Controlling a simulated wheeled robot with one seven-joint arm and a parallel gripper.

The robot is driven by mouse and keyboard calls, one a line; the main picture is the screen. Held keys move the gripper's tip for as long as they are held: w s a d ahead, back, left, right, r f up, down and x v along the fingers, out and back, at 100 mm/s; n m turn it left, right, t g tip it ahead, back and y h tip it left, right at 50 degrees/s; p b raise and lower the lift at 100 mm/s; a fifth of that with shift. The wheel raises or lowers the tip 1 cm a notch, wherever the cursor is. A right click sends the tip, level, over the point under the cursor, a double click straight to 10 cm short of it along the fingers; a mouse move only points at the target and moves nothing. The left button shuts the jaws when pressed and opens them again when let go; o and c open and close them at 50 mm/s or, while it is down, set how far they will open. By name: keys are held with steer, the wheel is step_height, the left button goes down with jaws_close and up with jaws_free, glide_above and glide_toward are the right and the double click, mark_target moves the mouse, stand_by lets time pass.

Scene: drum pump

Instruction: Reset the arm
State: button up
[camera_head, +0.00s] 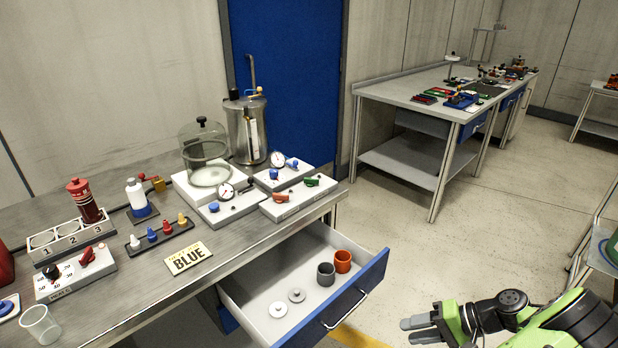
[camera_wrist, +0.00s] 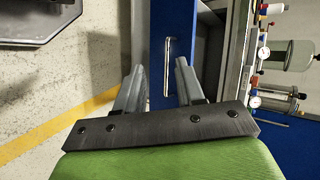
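My gripper (camera_head: 420,329) is at the lower right of the head view, to the right of the open drawer and apart from it. It is part of my green and dark arm. In the wrist view the two grey fingers of my gripper (camera_wrist: 160,82) stand apart with nothing between them. The blue drawer front with its handle (camera_wrist: 168,65) shows beyond the fingers.
A metal workbench (camera_head: 110,310) on the left holds a glass bell jar (camera_head: 205,150), a steel tank, gauges, bottles and a "BLUE" sign (camera_head: 188,258). Its open drawer (camera_head: 255,290) holds two cups and two discs. Open floor (camera_head: 430,255) lies behind my gripper.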

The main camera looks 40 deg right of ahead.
steer(key=w+a+r+n+g+h+p, duration=0.35)
steer(key=w+a+r+n+g, duration=0.4)
steer(key=w+a+r, duration=0.9)
steer(key=s+a+r+n+t+h+p, duration=0.1)
steer(key=s+a+r+n+t+p, duration=0.1)
steer(key=s+a+r, duration=0.2)
steer(key=s+a+r+n+t+h+p, duration=0.1)
steer(key=s+a+r+n+t, duration=0.1)
steer(key=s+a+r, duration=0.3)
steer(key=a+r+n, duration=0.1)
steer(key=a+r, duration=0.2)
steer(key=a, duration=0.4)
steer(key=shift+s+a+r+p, duration=0.15)
steer(key=shift+r+p, duration=0.05)
steer(key=shift+p, duration=0.15)
steer(key=shift+h, duration=0.25)
